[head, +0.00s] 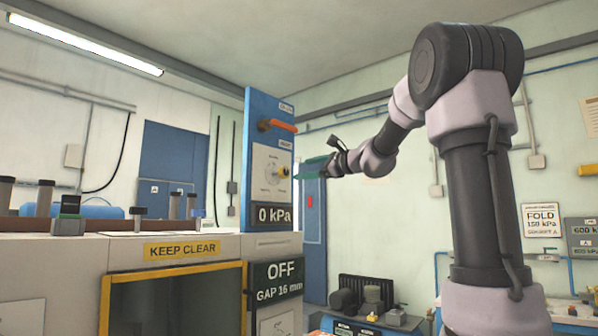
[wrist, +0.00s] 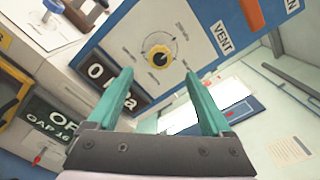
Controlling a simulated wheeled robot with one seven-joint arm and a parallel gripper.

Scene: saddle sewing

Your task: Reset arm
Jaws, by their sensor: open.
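My gripper (head: 312,168) is at the end of my arm, raised beside the right edge of a blue control panel (head: 255,105). In the wrist view its two green fingers (wrist: 158,98) are spread apart with nothing between them. Beyond the fingertips is the panel's round dial with a yellow and black knob (wrist: 158,57). I see no contact between the fingers and the knob. The panel also carries an orange lever (head: 277,125) and a display reading 0 kPa (head: 273,215).
The panel stands on a large machine marked KEEP CLEAR (head: 182,249), with a sign reading OFF, GAP 16 mm (head: 278,281). A dark rack (head: 365,290) and small items sit on a low bench behind. A blue door (head: 167,160) is in the far wall. Open air surrounds my forearm.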

